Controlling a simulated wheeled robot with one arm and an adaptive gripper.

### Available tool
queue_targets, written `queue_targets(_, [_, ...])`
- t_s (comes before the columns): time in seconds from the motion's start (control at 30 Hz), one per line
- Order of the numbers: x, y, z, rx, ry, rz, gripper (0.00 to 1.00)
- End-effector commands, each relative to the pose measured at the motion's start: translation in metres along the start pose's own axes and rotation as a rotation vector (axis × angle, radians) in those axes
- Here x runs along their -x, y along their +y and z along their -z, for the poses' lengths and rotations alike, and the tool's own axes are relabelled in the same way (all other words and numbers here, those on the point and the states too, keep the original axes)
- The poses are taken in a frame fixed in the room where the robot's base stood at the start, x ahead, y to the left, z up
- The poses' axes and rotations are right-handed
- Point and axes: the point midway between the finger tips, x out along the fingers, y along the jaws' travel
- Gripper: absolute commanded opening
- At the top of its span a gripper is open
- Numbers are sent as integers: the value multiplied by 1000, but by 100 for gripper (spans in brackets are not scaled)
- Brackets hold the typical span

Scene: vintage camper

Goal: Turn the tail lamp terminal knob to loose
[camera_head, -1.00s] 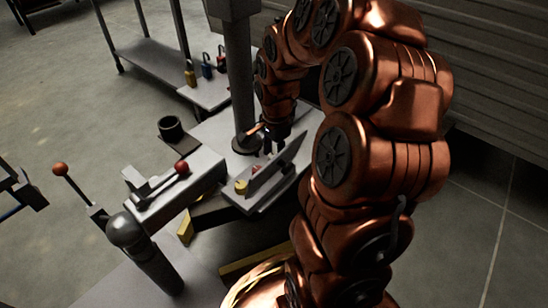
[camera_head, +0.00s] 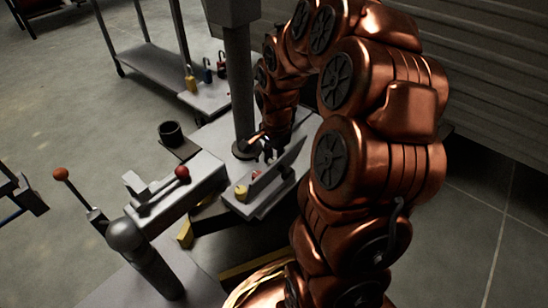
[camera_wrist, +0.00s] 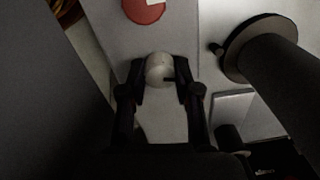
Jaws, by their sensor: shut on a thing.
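In the wrist view a pale round knob (camera_wrist: 159,69) with a short dark mark at its lower right sits between the two dark fingers of my gripper (camera_wrist: 161,83). The fingers are shut on its sides. I cannot read any label that names this knob. It stands on a light grey panel (camera_wrist: 118,42). In the head view my gripper (camera_head: 268,154) reaches down to the grey fixture (camera_head: 262,207) beside its upright plate (camera_head: 278,165). The gripped knob is mostly hidden there.
A red round knob (camera_wrist: 143,9) lies just above the gripped one in the wrist view. A yellow knob (camera_head: 241,192) sits at the fixture's near end. A thick post (camera_head: 240,90) stands close to my gripper. A red-balled lever (camera_head: 182,172) is to the left.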

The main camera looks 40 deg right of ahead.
Motion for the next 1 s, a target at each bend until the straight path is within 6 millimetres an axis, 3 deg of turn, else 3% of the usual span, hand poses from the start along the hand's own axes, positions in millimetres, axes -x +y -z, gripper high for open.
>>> queue_targets(0.43, [2, 1, 0, 318, -15, -4, 0])
queue_targets(0.87, [-1, 0, 0, 354, -15, -3, 0])
queue_targets(0.9, [-1, 0, 0, 354, -15, -3, 36])
queue_targets(1.0, [0, 0, 0, 353, -15, -2, 43])
